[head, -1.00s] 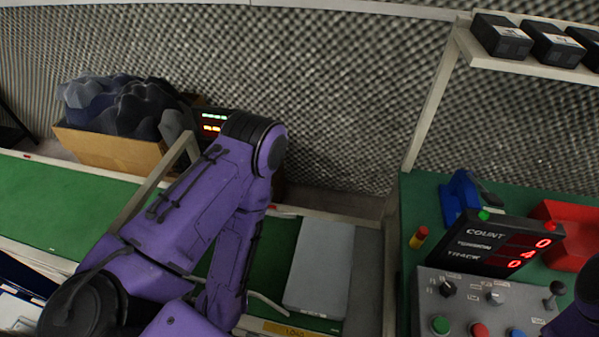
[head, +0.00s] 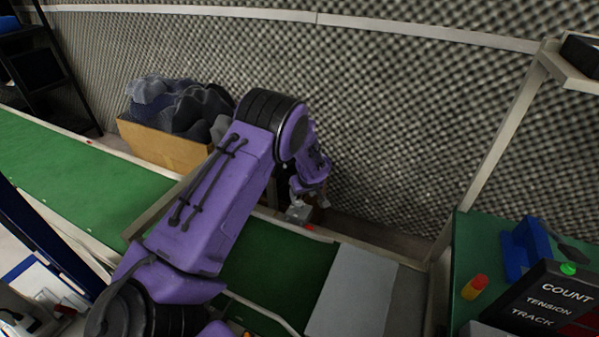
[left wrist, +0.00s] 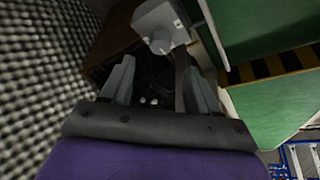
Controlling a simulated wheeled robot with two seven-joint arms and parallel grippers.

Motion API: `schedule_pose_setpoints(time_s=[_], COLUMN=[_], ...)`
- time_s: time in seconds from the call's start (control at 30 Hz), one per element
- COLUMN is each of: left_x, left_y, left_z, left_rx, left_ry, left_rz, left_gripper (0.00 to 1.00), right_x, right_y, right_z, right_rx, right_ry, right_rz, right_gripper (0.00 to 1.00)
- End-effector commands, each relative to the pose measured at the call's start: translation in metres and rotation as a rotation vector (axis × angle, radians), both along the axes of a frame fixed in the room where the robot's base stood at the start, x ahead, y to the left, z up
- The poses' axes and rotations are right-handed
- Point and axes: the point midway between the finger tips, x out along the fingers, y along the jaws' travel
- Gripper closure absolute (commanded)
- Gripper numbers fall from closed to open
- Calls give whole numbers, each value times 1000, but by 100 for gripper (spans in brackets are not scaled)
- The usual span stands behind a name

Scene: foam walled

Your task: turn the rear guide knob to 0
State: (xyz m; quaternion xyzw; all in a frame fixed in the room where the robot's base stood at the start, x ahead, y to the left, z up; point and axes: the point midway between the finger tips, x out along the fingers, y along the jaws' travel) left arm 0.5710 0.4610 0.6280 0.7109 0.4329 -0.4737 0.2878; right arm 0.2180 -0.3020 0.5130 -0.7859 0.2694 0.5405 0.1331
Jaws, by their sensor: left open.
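A light grey box with a round knob (left wrist: 160,42) on its face shows at the top of the left wrist view. It looks like the rear guide knob, but I cannot read its dial or pointer setting. In the head view a small grey block (head: 298,213) sits by the far edge of the green belt, probably the same box. My left gripper (left wrist: 160,85) is open and empty, its two fingers apart, with the knob beyond the fingertips and not touched. In the head view it is partly hidden near the wall, behind my purple arm. My right gripper is out of view.
The green belt (head: 270,265) runs below my left arm, with a grey plate (head: 352,290) across it. The foam wall (head: 400,130) is close behind the gripper. A count display (head: 560,300) stands at right.

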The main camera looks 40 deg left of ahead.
Motion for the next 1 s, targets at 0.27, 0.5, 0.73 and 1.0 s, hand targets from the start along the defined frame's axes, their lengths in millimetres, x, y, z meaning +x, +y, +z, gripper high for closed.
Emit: schedule_pose_setpoints(time_s=[0.27,0.5,0.73,1.0], left_x=[10,13,13,13], left_y=[21,26,26,25], left_z=[-58,-71,-71,-71], left_rx=[-3,-2,-2,-2], left_ry=[1,-2,0,0], left_rz=[2,0,0,-3], left_gripper=[40,40,56,95], right_x=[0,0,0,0], right_y=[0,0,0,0], right_z=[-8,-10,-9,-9], right_rx=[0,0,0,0], right_ry=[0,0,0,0], right_rz=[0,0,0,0], right_gripper=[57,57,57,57])
